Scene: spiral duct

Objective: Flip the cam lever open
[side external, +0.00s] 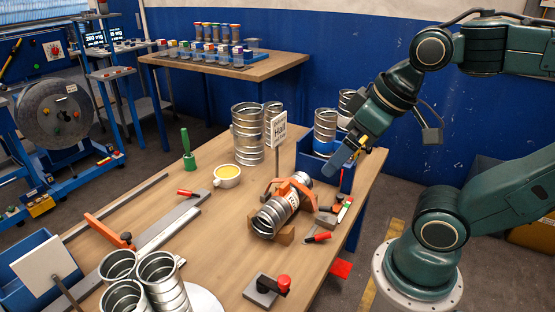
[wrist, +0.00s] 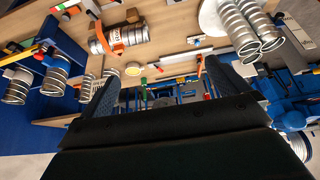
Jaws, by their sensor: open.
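A lever with a black arm and a red knob (side external: 283,282) sits on a grey block (side external: 262,292) near the front edge of the bench; it looks like the cam lever. The arm lies low across the block. My gripper (side external: 335,170) is open and empty, above the blue bin, away from the lever. Its two fingers show in the wrist view (wrist: 160,78).
A blue bin (side external: 343,178) with ducts stands at the bench's right. Upright ducts (side external: 248,135), a sign (side external: 278,130), a yellow-filled bowl (side external: 227,176) and a green-handled tool (side external: 188,155) stand behind. More ducts (side external: 162,283) stand at front left. Bench between them and the lever is clear.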

